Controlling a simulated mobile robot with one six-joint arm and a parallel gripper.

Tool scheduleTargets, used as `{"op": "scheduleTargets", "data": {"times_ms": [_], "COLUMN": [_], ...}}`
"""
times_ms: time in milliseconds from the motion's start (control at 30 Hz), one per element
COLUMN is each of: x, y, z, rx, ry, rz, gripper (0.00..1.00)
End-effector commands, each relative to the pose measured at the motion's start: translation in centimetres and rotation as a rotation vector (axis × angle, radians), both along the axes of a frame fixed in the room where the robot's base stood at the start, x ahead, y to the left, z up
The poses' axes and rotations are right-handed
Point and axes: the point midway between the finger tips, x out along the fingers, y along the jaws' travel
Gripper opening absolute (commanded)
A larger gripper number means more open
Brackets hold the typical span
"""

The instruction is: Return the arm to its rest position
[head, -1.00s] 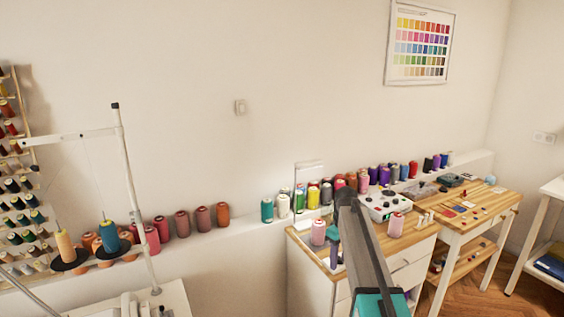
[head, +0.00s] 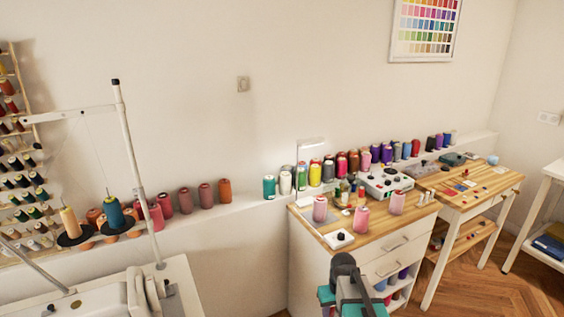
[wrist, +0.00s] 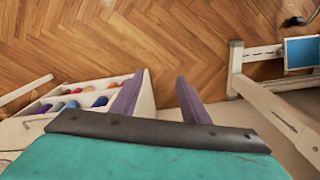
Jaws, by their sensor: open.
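My gripper (wrist: 158,95) shows in the wrist view as two purple fingers spread apart with nothing between them. It points down toward the wooden floor (wrist: 150,35), beside a white shelf unit with thread spools. In the head view my arm (head: 350,285), dark grey and teal, is drawn in low at the bottom edge, in front of the white cabinet. The gripper's fingers cannot be made out there.
The wood-topped cabinet (head: 310,213) holds pink spools (head: 320,209) and a white control box (head: 385,182). A wooden table (head: 470,187) stands right of it. A white sewing machine (head: 135,295) is at lower left.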

Motion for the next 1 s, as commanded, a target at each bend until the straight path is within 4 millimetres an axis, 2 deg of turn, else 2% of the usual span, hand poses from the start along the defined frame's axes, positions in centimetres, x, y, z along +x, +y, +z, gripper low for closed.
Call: {"op": "scheduleTargets", "data": {"times_ms": [33, 200, 533, 767, 1000], "x": [-1.7, -4.5, -8.4, -10.6, -14.3], "y": [0.2, 0.5, 0.9, 0.8, 0.8], "z": [-0.6, -2.2, -3.9, -6.7, -10.2], "rx": [0.0, 0.0, 0.001, -0.005, -0.012], "ry": [0.002, 0.0, -0.001, 0.058, 0.139], "rz": [-0.023, -0.092, -0.184, -0.181, -0.179], "gripper": [0.42, 0.42, 0.42, 0.42, 0.42]}}
